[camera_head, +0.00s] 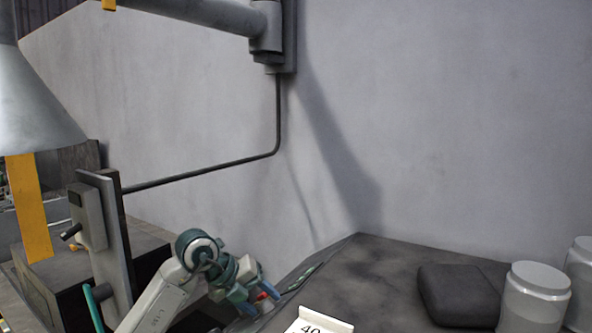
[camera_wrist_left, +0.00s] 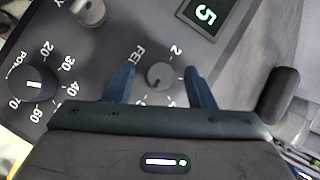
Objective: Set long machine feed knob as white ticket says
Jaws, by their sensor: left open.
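The feed knob (camera_wrist_left: 160,75) is a small round grey knob on a dark panel in the left wrist view, beside lettering that begins "FE". My left gripper (camera_wrist_left: 159,82) is open, its blue fingers on either side of the knob; I cannot tell whether they touch it. In the head view my left gripper (camera_head: 257,298) is low in the middle, beside the dark surface. My right gripper is not in view.
A larger power knob (camera_wrist_left: 38,82) with a numbered dial sits left of the feed knob. A green display (camera_wrist_left: 205,14) reads 5. A dark block (camera_head: 458,294) and white-lidded jars (camera_head: 534,296) stand at right on the dark surface (camera_head: 375,272). A grey wall rises behind.

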